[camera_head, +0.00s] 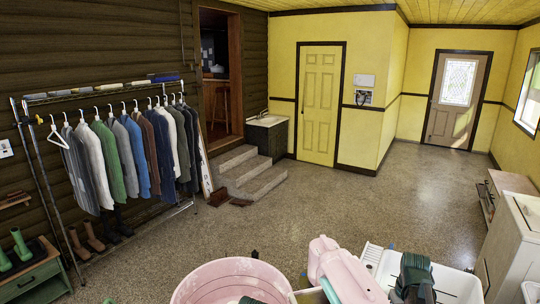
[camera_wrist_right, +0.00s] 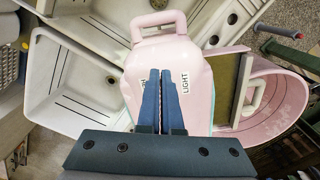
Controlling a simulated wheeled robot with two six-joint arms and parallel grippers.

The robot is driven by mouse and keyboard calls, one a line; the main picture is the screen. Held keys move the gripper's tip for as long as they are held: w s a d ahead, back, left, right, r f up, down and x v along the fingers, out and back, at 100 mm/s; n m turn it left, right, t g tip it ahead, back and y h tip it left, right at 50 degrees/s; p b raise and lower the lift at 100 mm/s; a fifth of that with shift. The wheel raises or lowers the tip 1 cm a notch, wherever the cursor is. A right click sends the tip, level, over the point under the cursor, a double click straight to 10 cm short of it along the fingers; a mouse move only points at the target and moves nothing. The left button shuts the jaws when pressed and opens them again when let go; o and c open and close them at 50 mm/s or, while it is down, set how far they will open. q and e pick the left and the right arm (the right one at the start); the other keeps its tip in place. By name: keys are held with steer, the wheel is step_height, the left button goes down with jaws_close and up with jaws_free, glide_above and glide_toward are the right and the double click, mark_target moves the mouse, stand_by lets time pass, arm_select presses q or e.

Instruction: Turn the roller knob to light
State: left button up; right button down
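The pink wringer head (camera_head: 345,275) of a washer stands at the bottom of the head view, beside its round pink tub (camera_head: 205,285). In the right wrist view the wringer head (camera_wrist_right: 125,80) fills the middle, with a white LIGHT label (camera_wrist_right: 185,92) and a second label, partly covered, to the left. My right gripper (camera_wrist_right: 163,72) points at the wringer head between the labels, its blue fingers together. The roller knob is not visible; the fingers may hide it. In the head view my right gripper (camera_head: 414,270) is right of the wringer head. I cannot make out my left gripper.
A white double sink (camera_head: 455,282) lies right of the washer, close around my right gripper. A clothes rack (camera_head: 130,160) stands at the left wall, near a green bench (camera_head: 35,275). The speckled floor (camera_head: 340,205) beyond the washer is clear.

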steer(key=shift+s+d, duration=0.1)
steer(key=shift+s, duration=0.15)
step_height(320, 180, up, 6)
steer(key=p, duration=0.6)
